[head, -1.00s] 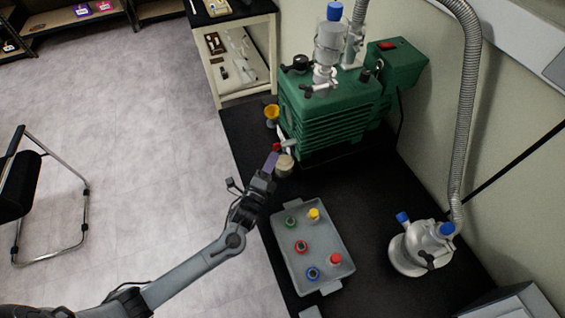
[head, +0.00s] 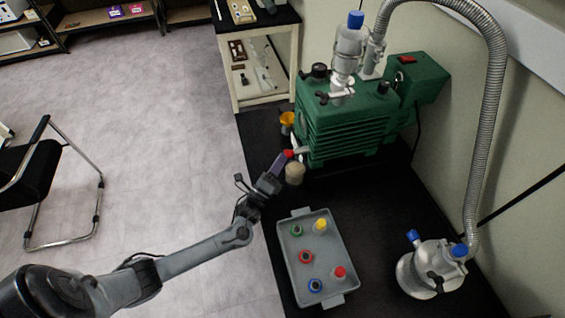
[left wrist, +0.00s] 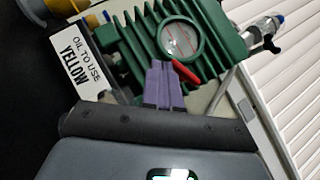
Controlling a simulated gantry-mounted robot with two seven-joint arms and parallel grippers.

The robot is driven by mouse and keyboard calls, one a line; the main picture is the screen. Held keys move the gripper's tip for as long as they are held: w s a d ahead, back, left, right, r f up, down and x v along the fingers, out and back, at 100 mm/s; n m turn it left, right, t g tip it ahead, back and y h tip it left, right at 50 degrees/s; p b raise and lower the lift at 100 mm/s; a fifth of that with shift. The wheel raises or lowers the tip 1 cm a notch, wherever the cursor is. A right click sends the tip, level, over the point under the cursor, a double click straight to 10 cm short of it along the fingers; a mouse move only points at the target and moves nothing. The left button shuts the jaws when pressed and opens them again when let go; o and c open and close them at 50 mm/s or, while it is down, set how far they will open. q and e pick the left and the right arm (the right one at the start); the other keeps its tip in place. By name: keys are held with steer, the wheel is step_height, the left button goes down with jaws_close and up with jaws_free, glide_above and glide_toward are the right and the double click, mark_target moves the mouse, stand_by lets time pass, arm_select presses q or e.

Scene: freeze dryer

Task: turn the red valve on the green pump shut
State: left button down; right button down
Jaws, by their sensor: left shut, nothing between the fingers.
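The green pump (head: 347,126) stands on the black bench top at the upper middle of the head view. Its ribbed body with a round sight glass (left wrist: 181,39) fills the top of the left wrist view. The red valve (head: 289,154) is on the pump's near left end. In the left wrist view its red handle (left wrist: 186,72) slants down to the right, right beside my fingertips. My left gripper (head: 281,160) has purple fingers, which are shut with nothing between them. They also show in the left wrist view (left wrist: 163,82), at the handle; I cannot tell whether they touch it. My right gripper is not in view.
A grey tray (head: 284,262) with several coloured caps lies nearer on the bench. A metal trap (head: 434,268) with a hose stands at the right.

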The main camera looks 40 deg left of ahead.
arm_select(q)
steer(key=shift+w+a+r+p, duration=0.15)
steer(key=shift+w+a+p, duration=0.2)
steer(key=shift+a, duration=0.1)
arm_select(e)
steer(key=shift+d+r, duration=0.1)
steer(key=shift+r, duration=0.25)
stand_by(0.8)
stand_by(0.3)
